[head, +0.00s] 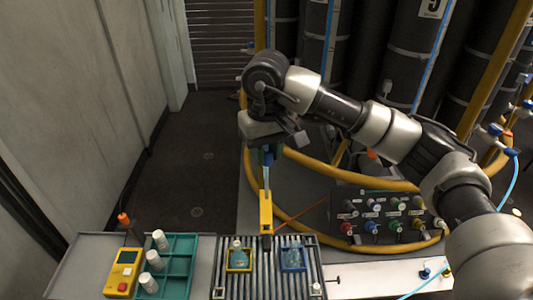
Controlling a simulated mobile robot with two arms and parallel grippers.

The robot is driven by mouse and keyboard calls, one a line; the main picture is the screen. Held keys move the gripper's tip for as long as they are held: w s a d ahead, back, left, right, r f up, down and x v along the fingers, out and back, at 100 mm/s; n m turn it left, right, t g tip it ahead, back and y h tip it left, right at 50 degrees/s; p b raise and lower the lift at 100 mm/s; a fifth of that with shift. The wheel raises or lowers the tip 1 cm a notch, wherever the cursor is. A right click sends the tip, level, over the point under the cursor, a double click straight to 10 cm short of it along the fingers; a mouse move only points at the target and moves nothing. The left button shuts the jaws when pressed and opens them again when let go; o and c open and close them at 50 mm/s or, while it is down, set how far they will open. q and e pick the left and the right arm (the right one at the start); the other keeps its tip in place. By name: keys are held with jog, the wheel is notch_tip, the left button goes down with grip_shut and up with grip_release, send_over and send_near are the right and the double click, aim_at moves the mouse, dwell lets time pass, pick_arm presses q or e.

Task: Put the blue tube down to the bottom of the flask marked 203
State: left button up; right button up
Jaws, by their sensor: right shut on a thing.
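My right gripper (267,150) is above the bench, pointing down. It is shut on a slim light-blue tube (267,174), which hangs below the fingers. The tube's lower end meets or passes behind a yellow upright piece (265,212) with a dark foot; I cannot tell whether they touch. Two small flasks sit on the ribbed rack: one in a yellow frame (231,267) on the left, one in a blue frame (284,267) on the right. Their markings are too small to read, so I cannot tell which is 203. My left gripper is not in view.
A green compartment tray (181,268) with several white-capped vials stands left of the ribbed rack (264,286). A yellow handheld meter (122,272) lies farther left. A panel of coloured knobs (385,216) and yellow hoses (300,217) are to the right, with dark cylinders behind.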

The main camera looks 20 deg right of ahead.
jog(key=shift+r+p, duration=1.6)
jog(key=shift+r, duration=2.15)
jog(key=shift+f, duration=0.1)
jog(key=d+f+m+b, duration=0.2)
jog(key=d+f+b, duration=0.3)
jog(key=f, duration=1.2)
jog(key=w+d+f+m+b, duration=0.1)
jog(key=d+f+b, duration=0.4)
jog(key=f, duration=1.2)
jog(key=shift+w+f+m, duration=0.2)
jog(key=shift+f+m, duration=0.1)
jog(key=shift+m, duration=0.4)
jog(key=shift+f+b, duration=0.3)
jog(key=shift+b, duration=0.15)
